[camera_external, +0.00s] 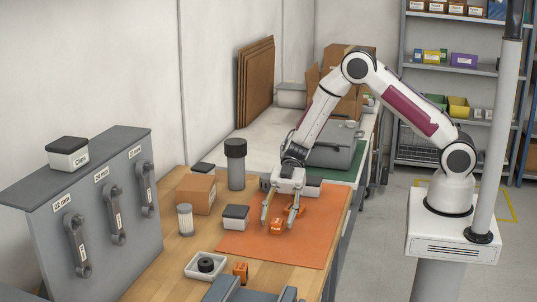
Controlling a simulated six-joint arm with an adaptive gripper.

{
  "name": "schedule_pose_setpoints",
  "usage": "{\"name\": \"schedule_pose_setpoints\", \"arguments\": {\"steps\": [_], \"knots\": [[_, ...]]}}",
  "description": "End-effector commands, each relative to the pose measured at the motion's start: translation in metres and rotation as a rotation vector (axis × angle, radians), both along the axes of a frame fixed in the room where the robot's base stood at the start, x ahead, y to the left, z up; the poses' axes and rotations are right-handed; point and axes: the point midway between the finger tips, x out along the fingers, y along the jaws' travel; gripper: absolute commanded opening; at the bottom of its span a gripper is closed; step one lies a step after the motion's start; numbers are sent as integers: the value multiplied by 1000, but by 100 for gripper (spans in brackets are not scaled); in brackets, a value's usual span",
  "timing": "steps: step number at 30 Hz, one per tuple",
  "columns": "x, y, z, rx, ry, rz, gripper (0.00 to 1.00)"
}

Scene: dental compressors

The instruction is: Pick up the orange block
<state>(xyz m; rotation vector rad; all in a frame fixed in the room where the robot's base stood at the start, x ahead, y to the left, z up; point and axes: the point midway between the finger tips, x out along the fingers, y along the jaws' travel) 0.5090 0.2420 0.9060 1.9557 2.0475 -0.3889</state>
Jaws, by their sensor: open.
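An orange block (277,227) lies on the orange mat (314,250) on the wooden table. My gripper (279,225) points down over the mat with its fingers apart, and the block sits between or just behind the fingertips. I cannot tell whether the fingers touch it. A second small orange piece (240,270) stands near the table's front, beside the white tray. It is not clear from this view which of the two is a plain block.
A white tray (194,270) with a black ring, a lidded box (235,217), a cardboard box (196,194) and a dark cylinder (236,165) stand left of the mat. Grey equipment (240,291) is at the front. The mat's right part is clear.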

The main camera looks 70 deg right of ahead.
Motion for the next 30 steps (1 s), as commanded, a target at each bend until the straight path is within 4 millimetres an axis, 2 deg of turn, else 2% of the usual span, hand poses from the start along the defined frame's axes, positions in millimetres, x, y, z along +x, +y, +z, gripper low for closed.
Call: {"name": "schedule_pose_setpoints", "arguments": {"steps": [17,18,21,22,30], "knots": [[-1,5,-2,0,0,1,42],[-1,5,-2,0,0,1,39],[-1,5,-2,0,0,1,13],[-1,5,-2,0,0,1,7],[-1,5,-2,0,0,1,7]]}}
